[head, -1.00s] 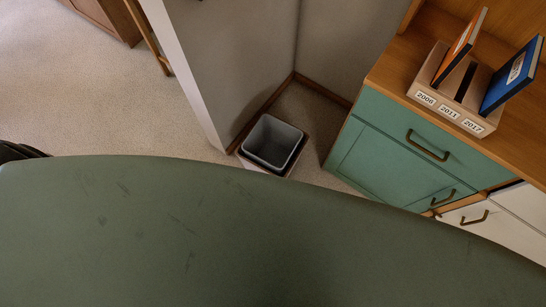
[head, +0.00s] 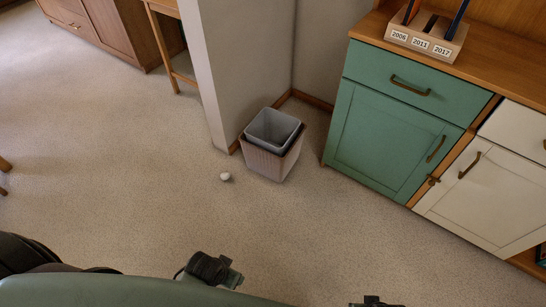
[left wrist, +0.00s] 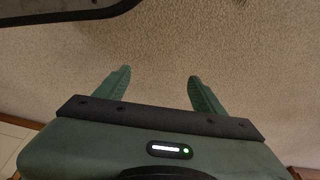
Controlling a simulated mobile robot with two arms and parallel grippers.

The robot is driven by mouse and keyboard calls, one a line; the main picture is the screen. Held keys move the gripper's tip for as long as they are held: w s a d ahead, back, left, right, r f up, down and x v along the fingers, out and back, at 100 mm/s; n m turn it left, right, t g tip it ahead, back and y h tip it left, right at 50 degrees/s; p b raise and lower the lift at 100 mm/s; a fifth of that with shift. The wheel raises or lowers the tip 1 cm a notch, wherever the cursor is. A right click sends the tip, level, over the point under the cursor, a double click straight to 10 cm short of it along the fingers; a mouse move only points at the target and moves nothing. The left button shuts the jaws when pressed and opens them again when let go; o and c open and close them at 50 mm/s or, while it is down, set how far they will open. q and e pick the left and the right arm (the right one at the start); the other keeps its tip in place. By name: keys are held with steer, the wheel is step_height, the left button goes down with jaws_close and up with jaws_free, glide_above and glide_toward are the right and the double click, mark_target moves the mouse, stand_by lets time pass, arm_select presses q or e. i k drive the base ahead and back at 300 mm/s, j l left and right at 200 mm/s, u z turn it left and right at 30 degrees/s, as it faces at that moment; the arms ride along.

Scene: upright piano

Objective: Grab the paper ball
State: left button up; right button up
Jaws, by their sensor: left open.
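A small white paper ball (head: 225,176) lies on the carpet in the head view, just left of the waste bin (head: 270,160) and apart from it. My left gripper (left wrist: 160,78) shows in the left wrist view, with its two green fingers spread apart and only carpet between them. The ball does not show in that view. Parts of my own body show along the bottom edge of the head view, well short of the ball. I cannot make out my right gripper.
The bin stands in a corner against a grey wall (head: 245,60). A wooden stool (head: 170,40) stands at the back left. The carpet around the ball's left and front is clear.

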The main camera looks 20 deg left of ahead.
mark_target(225, 176)
steer(key=u, duration=1)
